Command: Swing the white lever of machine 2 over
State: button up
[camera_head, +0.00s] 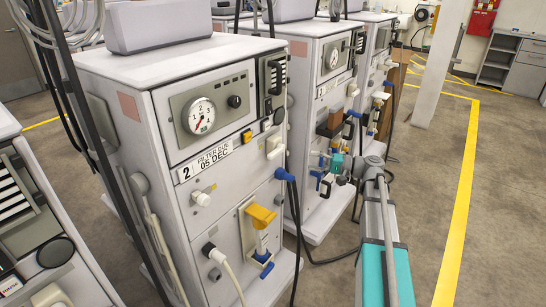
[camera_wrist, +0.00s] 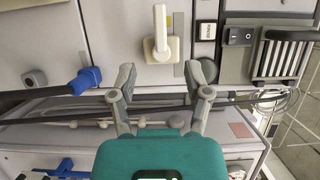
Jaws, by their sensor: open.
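Machine 2 (camera_head: 225,150) is a pale cabinet with a "2" label, left of centre in the head view. Its white lever (camera_head: 275,147) is at the right of its front panel, above a blue handle. In the wrist view the white lever (camera_wrist: 160,30) has its long arm pointing up the picture from a square base. My gripper (camera_head: 324,167) stands off to the right of machine 2 in the head view. In the wrist view my gripper (camera_wrist: 161,78) is open and empty. Its two fingers lie apart on either side of the lever's line, with no contact visible.
A blue handle (camera_wrist: 85,80) is left of the fingers, a black switch (camera_wrist: 240,36) right of them. A yellow lever (camera_head: 260,216) sits low on machine 2. Other machines (camera_head: 325,110) stand close behind. The floor (camera_head: 410,210) at right is clear.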

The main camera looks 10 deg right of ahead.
aim_at(275, 156)
jog(key=shift+a, duration=0.15)
jog(key=x, duration=1.3)
jog(key=shift+w+a, duration=0.1)
jog(key=shift+a, duration=0.2)
grip_shut()
